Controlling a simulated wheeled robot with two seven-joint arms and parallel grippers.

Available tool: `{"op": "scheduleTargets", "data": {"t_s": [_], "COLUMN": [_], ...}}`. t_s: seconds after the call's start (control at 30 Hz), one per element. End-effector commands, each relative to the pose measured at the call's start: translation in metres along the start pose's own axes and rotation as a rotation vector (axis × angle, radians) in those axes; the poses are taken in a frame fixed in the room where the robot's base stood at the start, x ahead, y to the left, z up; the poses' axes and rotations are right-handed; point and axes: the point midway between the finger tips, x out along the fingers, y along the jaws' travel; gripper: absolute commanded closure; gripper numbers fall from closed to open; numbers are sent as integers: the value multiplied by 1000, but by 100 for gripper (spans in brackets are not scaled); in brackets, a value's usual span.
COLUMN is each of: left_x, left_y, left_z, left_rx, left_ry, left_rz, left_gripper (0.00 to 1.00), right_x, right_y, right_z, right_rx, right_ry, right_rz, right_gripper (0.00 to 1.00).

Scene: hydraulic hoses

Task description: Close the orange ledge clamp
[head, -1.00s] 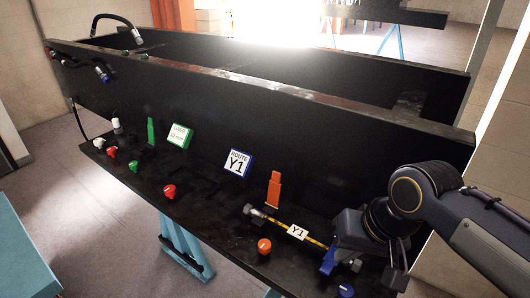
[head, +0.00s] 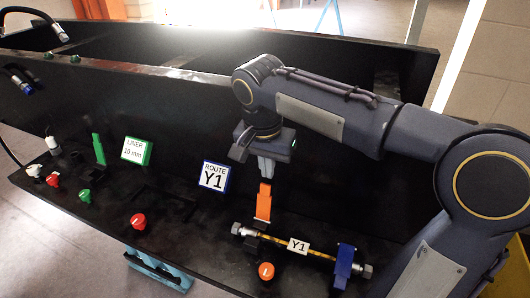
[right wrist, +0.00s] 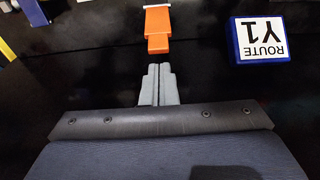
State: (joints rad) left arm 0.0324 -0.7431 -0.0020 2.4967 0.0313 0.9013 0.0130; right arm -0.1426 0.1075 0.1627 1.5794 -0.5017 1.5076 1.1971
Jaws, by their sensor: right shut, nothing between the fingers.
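The orange ledge clamp (head: 263,203) stands with its orange arm upright at the back of the black ledge, behind the hose. In the right wrist view the orange clamp (right wrist: 158,30) is just beyond the fingertips. My right gripper (head: 266,178) is shut and empty, pointing down right above the orange arm's top; whether they touch is unclear. It also shows shut in the right wrist view (right wrist: 159,70). The hose (head: 275,240), black and yellow with a Y1 tag (head: 298,246), lies along the ledge in front of the orange arm. My left gripper is out of view.
A blue clamp (head: 344,262) sits across the hose's right end. An orange knob (head: 266,271) is at the ledge's front. A ROUTE Y1 sign (head: 214,177), a green LINER sign (head: 136,151) and an upright green clamp (head: 99,149) stand left. A tall black wall rises behind.

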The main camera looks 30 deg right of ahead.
Motion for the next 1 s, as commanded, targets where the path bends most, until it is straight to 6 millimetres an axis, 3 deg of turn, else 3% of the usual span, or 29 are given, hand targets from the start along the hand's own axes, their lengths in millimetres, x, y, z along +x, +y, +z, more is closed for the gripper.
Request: {"op": "scheduleTargets", "data": {"t_s": [0.1, 0.3, 1.0], "left_x": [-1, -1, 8], "left_y": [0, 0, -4], "left_z": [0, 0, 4], "left_rx": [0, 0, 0], "left_ry": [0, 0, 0], "left_rz": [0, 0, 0], "left_gripper": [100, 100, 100], "right_x": [16, 28, 28], "right_y": [0, 0, 0], "right_z": [0, 0, 4], "right_rx": [0, -1, -3], "right_ry": [-1, -1, 70], "right_rz": [2, 0, -2], "right_gripper": [100, 100, 100]}}
